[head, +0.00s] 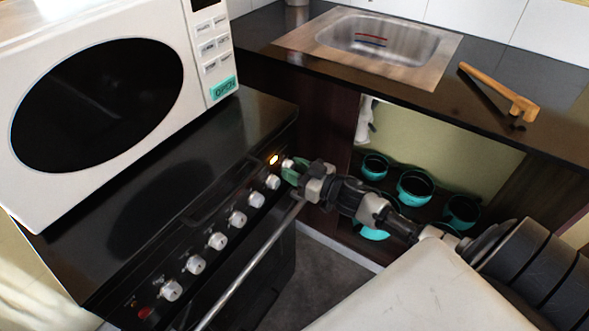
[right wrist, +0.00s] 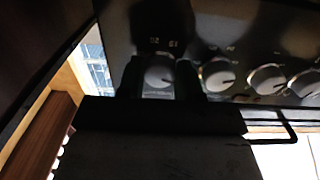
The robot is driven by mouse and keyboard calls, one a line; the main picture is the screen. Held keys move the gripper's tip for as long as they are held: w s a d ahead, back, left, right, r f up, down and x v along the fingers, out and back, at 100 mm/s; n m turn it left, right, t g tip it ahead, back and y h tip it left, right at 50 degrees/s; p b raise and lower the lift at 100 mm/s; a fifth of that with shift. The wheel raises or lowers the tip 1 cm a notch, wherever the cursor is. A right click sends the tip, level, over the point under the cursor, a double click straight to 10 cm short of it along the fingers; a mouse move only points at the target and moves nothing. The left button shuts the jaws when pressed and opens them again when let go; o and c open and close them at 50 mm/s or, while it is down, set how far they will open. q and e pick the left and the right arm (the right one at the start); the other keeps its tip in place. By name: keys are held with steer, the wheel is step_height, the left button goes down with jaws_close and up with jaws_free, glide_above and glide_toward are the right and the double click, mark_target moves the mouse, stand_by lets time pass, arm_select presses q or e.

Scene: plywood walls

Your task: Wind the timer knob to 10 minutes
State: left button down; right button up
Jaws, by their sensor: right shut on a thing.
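The timer knob (head: 287,163) is the white knob at the far right end of the row on the black stove's front panel. My right gripper (head: 291,172) is at this knob, with greenish fingertips against the panel. In the right wrist view the knob (right wrist: 159,76) sits between the two dark fingers (right wrist: 159,80), one on each side, and the gripper is shut on it. Small marks show on the panel beside the knob, too blurred to read for sure. The fingers partly hide the knob in the head view. My left gripper is not in view.
Several white knobs (head: 237,218) line the panel beside the held one. An orange light (head: 273,160) glows near it. The oven handle (head: 250,262) runs below. A white microwave (head: 100,95) stands on the stove. Teal pots (head: 415,187) sit on a shelf at right.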

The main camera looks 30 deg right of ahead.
stand_by(0.7)
steer(key=o, duration=0.9)
steer(key=v, duration=1.1)
steer(key=shift+w, duration=0.1)
